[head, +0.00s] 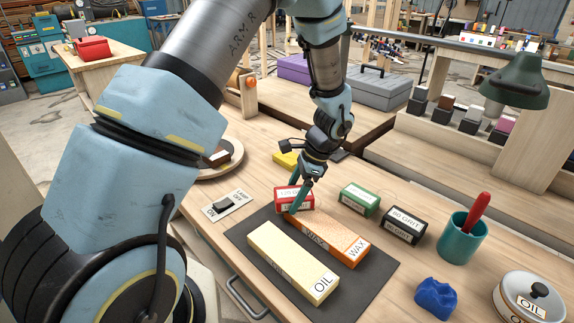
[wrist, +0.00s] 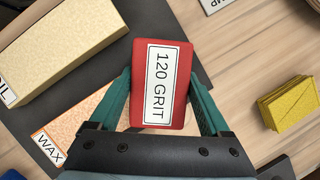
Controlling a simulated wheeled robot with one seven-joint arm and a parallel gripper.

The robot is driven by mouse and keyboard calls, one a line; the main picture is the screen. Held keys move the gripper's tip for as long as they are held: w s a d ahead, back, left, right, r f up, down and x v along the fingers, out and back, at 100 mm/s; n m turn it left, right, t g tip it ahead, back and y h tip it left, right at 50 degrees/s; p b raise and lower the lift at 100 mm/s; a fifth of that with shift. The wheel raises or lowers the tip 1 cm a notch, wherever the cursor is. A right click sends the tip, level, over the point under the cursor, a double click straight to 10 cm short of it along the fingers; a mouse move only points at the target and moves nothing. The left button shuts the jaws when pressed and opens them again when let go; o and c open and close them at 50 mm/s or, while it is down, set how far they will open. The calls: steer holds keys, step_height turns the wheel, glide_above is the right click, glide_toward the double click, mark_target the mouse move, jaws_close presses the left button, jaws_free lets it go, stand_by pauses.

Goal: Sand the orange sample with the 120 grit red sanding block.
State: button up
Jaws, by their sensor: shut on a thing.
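The red sanding block (wrist: 140,88) labelled 120 GRIT sits between the teal fingers of my gripper (wrist: 160,95) in the wrist view. My gripper (head: 300,197) is shut on it. In the head view the red block (head: 281,199) is just behind the fingers, at the far edge of the dark mat. I cannot tell whether it touches the bench or is raised. The orange sample (head: 345,247), labelled WAX, lies on the mat in front of the block. In the wrist view the orange sample (wrist: 62,140) is partly hidden by my gripper.
A pale yellow OIL sample (head: 290,262) lies beside the orange one on the dark mat (head: 372,285). A green block (head: 360,200) and a black 80 GRIT block (head: 404,226) stand to the right. A teal cup (head: 462,240), blue lump (head: 436,298) and OIL tin (head: 530,300) stand farther right.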

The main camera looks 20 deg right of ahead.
steer(key=shift+w+a+r+p, duration=0.1)
steer(key=shift+w+r+p, duration=0.05)
steer(key=shift+r+p, duration=0.65)
steer(key=shift+r, duration=0.6)
steer(key=shift+r+p, duration=0.3)
steer(key=shift+r, duration=0.05)
steer(key=shift+r+p, duration=1.9)
steer(key=shift+r, duration=0.45)
